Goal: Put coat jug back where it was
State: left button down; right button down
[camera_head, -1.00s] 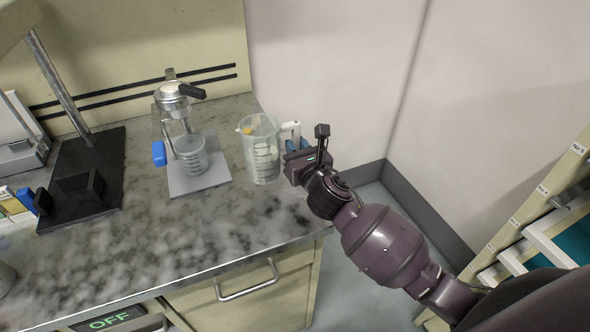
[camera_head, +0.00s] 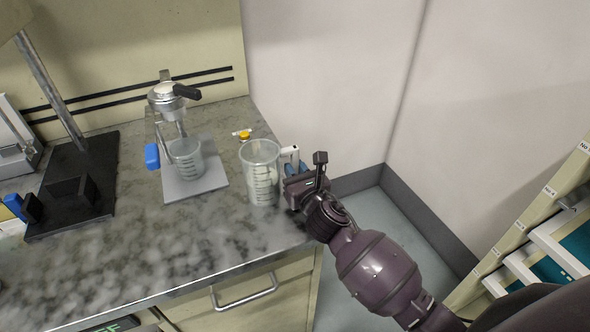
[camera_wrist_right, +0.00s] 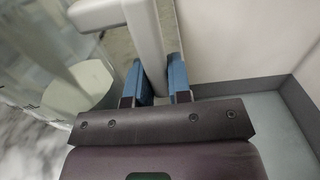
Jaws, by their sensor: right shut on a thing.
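The jug (camera_head: 262,177) is a clear measuring jug with dark markings and a white handle. It is upright at the right end of the marble counter, near its edge. I cannot tell whether its base touches the counter. My right gripper (camera_head: 294,169) is shut on the handle from the right. In the right wrist view the blue fingertips (camera_wrist_right: 160,82) stand on both sides of the white handle (camera_wrist_right: 141,30), and the jug's clear wall (camera_wrist_right: 75,75) fills the left. My left gripper is not in view.
A metal device with a grey plate (camera_head: 207,188) holds a small clear beaker (camera_head: 186,158) left of the jug. A small yellow-and-white item (camera_head: 245,135) lies behind the jug. A black stand (camera_head: 75,190) is farther left. The counter's front (camera_head: 190,240) is clear. Shelving (camera_head: 555,190) is at right.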

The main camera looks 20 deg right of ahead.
jog(key=c, duration=1.1)
grip_release()
jog(key=shift+o, duration=0.2)
jog(key=shift+r, duration=0.1)
jog(key=s, duration=1.2)
jog(key=shift+d+p, duration=0.2)
jog(key=shift+p, duration=0.1)
